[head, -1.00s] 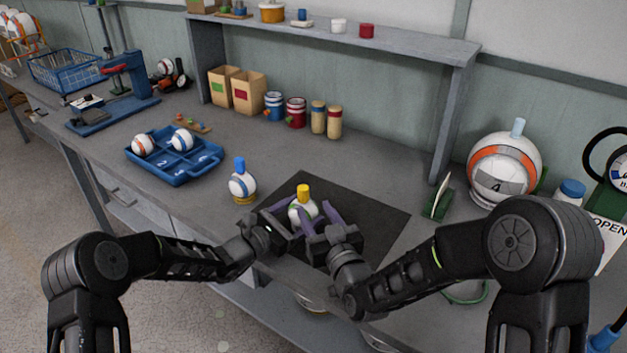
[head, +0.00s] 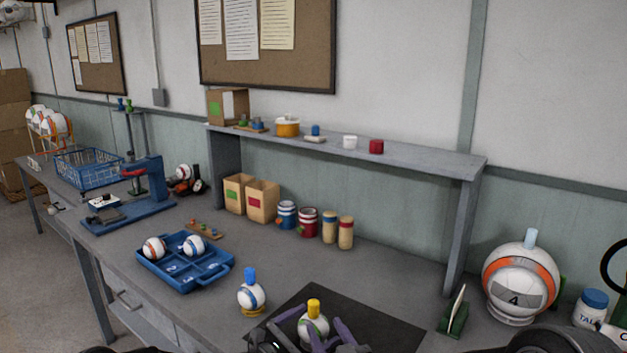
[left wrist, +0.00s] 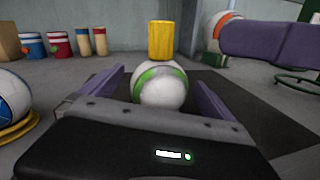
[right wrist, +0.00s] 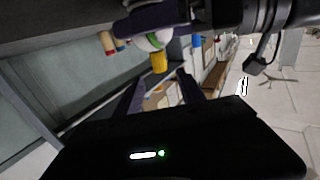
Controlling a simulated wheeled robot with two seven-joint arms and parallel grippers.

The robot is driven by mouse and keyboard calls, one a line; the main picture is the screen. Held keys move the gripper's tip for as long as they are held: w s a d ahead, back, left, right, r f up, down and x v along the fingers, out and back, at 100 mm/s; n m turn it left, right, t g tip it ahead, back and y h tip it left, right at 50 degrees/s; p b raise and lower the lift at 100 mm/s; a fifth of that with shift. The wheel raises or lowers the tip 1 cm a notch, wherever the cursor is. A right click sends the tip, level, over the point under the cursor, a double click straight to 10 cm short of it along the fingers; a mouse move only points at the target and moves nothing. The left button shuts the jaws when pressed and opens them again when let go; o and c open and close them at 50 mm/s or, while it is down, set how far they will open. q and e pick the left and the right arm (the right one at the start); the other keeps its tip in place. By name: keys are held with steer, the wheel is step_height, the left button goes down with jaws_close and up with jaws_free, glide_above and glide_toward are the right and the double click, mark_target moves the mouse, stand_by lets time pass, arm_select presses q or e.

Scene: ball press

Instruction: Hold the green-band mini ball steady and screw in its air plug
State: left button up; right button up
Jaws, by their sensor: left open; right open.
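The green-band mini ball (head: 314,331) stands on the dark mat (head: 378,325), with a yellow air plug (head: 313,306) upright on its top. The left wrist view shows the ball (left wrist: 160,88) and plug (left wrist: 160,41) clearly. My left gripper (left wrist: 160,84) is open, with a purple finger on each side of the ball; I cannot tell whether they touch it. My right gripper (right wrist: 161,76) is open, and the plug (right wrist: 158,63) appears just ahead of its fingertips. A purple part of it also shows at the upper right of the left wrist view. How deep the plug sits is unclear.
A blue-band ball (head: 251,296) with a blue plug stands left of the mat. A blue tray (head: 178,286) with two balls lies farther left. A small green stand (head: 453,318) and a large orange-band ball (head: 520,279) are at the right. Cans and boxes line the back.

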arm_select(q)
steer(key=shift+s+a, duration=0.1)
steer(key=v, duration=1.1)
steer(key=shift+s+a, duration=0.25)
steer(key=shift+a, duration=0.1)
